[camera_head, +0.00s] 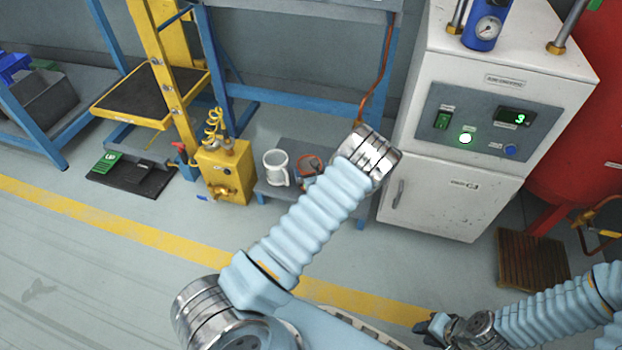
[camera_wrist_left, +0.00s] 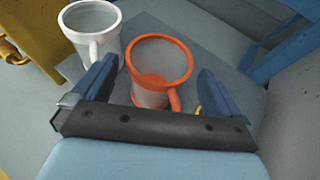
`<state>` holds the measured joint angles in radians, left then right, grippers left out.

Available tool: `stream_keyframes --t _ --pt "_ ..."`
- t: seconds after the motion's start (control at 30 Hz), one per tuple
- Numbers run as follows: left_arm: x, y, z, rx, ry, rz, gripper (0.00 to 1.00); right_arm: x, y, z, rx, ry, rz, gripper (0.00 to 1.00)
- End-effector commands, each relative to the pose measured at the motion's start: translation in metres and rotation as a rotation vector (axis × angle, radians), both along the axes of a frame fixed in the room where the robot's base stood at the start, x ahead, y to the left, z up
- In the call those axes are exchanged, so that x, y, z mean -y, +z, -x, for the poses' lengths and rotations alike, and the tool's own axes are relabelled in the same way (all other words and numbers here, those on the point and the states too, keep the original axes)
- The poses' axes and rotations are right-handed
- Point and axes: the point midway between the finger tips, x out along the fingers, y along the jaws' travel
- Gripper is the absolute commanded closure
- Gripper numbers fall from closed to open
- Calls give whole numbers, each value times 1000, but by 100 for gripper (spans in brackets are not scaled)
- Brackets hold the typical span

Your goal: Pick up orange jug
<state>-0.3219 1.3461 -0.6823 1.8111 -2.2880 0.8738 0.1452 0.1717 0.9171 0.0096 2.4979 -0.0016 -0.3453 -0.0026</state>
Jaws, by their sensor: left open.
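The orange jug (camera_head: 306,164) stands beside a white jug on a low grey shelf; my left arm partly covers it in the head view. In the left wrist view the orange jug (camera_wrist_left: 160,84) is seen from above, its open top facing the camera and its handle toward my gripper's palm. My left gripper (camera_wrist_left: 158,70) is open, one blue finger on each side of the jug, with gaps visible.
The white jug (camera_head: 276,168) stands close to the left finger, also in the left wrist view (camera_wrist_left: 92,30). A yellow box (camera_head: 226,174) is left of the shelf. A white cabinet (camera_head: 440,205) stands right. Blue frame legs rise around the shelf (camera_head: 272,190).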

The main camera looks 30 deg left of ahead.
Motion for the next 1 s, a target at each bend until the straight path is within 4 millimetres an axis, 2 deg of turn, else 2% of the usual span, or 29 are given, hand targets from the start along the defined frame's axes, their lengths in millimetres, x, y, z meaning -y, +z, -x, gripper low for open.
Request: stream_keyframes --t 0.03,0.17,0.43,0.87,0.9,1.0 --pt "-5 -6 -6 1 0 -1 0 0 -4 0 -1 0 -1 69" --pt "-16 -11 -15 1 1 0 0 -1 -6 0 -2 1 -1 69" --pt "-17 -11 -17 0 0 1 2 -1 -6 0 -1 1 -2 69" --pt "-17 -11 -17 0 1 1 67 -1 -6 0 -2 1 -1 69" --pt "-17 -11 -17 1 0 1 70 -1 -6 0 -2 1 -1 69" --pt "-17 -11 -17 1 0 1 70 -1 -6 0 -2 1 -1 69"
